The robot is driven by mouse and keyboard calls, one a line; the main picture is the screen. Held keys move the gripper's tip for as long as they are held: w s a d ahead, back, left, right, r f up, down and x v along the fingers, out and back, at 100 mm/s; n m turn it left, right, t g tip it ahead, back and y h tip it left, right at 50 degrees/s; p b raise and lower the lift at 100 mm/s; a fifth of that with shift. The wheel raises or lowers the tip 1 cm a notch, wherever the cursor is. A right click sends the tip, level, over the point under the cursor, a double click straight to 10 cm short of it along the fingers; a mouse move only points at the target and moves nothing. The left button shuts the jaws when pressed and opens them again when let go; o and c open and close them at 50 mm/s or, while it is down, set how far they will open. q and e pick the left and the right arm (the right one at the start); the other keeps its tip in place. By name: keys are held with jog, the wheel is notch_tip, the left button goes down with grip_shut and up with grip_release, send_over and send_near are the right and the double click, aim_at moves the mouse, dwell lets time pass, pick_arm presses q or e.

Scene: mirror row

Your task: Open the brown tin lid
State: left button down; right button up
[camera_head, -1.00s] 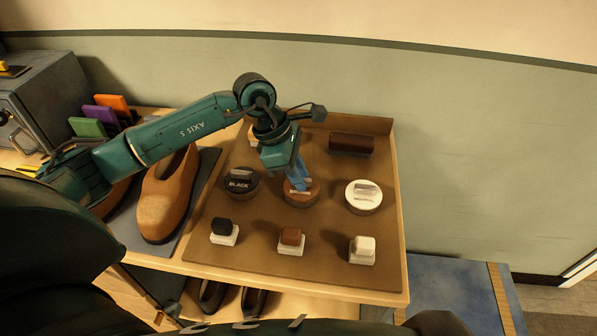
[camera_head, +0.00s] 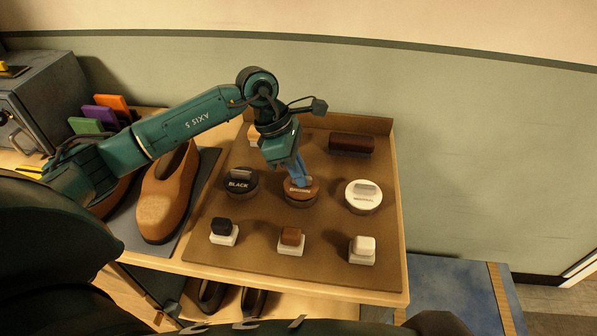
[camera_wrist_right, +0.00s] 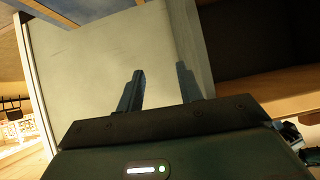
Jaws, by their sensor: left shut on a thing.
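The brown tin (camera_head: 301,203) stands in the middle of the brown tray mat, between the black tin (camera_head: 241,186) and the white neutral tin (camera_head: 363,195). Its brown lid (camera_head: 313,192) appears seated on top. My left gripper (camera_head: 302,182) reaches down from above with its blue fingers shut on the lid's handle, which they mostly hide. My right gripper (camera_wrist_right: 160,68) shows in the right wrist view with its two fingers apart and nothing between them. It is away from the tins.
Three sponge-topped white blocks, dark (camera_head: 222,231), brown (camera_head: 291,240) and white (camera_head: 362,249), stand in front. A brown brush (camera_head: 352,144) lies behind. A grey metal box (camera_head: 45,98) stands far left.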

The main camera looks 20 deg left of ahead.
aim_at(307, 178)
pick_arm(q)
jog(key=g, duration=0.1)
jog(key=w+g+b, duration=0.1)
jog(key=shift+w+a+r+n+g+h, duration=0.2)
jog(key=shift+r+n+g+h, duration=0.1)
jog(key=shift+r+h, duration=0.1)
jog(key=shift+w+a+r+g+h+b, duration=0.1)
jog(key=shift+w+g+h+b, duration=0.35)
jog(key=shift+g+b, duration=0.55)
jog(key=shift+w+r+n+g, duration=0.1)
jog(key=shift+w+n+g, duration=0.1)
jog(key=shift+n+g, duration=0.15)
pick_arm(e)
jog(key=shift+w+a+f+t, duration=0.1)
jog(key=shift+w+a+t, duration=0.3)
jog(key=shift+w+a, duration=0.1)
pick_arm(q)
jog(key=shift+a, duration=0.1)
pick_arm(e)
jog(key=shift+s+f+y, duration=0.1)
jog(key=shift+y, duration=0.2)
jog(key=shift+s+f, duration=0.1)
jog(key=shift+s, duration=0.1)
pick_arm(q)
jog(key=c, duration=1.6)
grip_release()
jog(key=shift+o, duration=0.6)
pick_arm(e)
jog(key=shift+w+a, duration=0.1)
jog(key=shift+w, duration=0.05)
